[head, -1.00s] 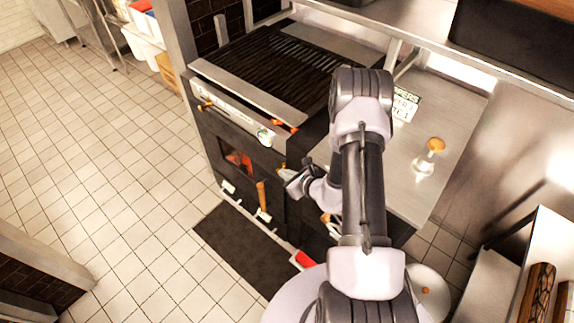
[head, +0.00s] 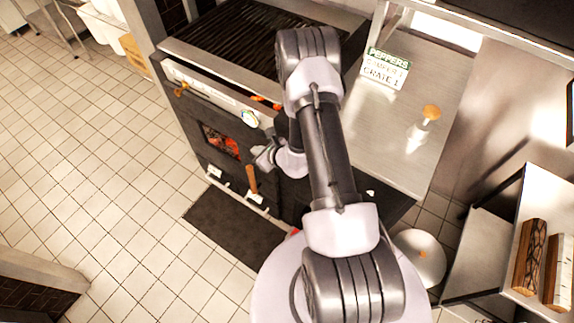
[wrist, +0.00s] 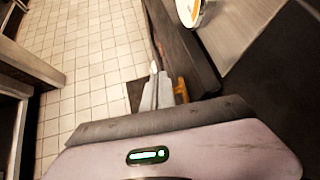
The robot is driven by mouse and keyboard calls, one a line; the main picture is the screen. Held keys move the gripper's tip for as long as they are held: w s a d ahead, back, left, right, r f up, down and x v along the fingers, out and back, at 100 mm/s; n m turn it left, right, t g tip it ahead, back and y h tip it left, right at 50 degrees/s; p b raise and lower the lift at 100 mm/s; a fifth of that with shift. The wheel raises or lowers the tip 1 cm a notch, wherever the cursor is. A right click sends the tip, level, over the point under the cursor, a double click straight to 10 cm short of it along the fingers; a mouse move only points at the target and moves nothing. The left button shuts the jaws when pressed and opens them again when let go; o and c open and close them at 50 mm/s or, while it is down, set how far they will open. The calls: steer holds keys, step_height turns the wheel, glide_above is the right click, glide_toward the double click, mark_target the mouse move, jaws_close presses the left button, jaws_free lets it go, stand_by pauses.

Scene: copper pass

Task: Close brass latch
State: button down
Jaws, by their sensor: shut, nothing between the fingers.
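My gripper (head: 263,158) is in front of the dark oven's front, near the right side of its glowing window. Its fingers are shut and empty, and in the wrist view they point forward together (wrist: 155,88). An upright orange-brown handle (head: 252,179) shows just below my gripper in the head view. In the wrist view a brass-coloured piece (wrist: 181,90) stands just right of the fingers; I cannot tell if they touch. I cannot tell for sure whether this piece is the latch. My arm and gripper hide part of the oven front.
The oven (head: 205,165) has a grill on top and a brass knob (head: 182,90) at its upper left. A steel counter (head: 405,140) with a peppers sign (head: 385,68) is at right. A dark mat (head: 235,226) lies on the open tiled floor (head: 90,150).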

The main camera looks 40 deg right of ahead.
steer(key=shift+w+a+f+b, duration=0.1)
steer(key=shift+w+f+b, duration=0.25)
steer(key=shift+f, duration=0.2)
steer(key=shift+w+a+f+b, duration=0.1)
steer(key=shift+w+f+b, duration=0.15)
steer(key=shift+f+b, duration=0.25)
steer(key=shift+f, duration=0.1)
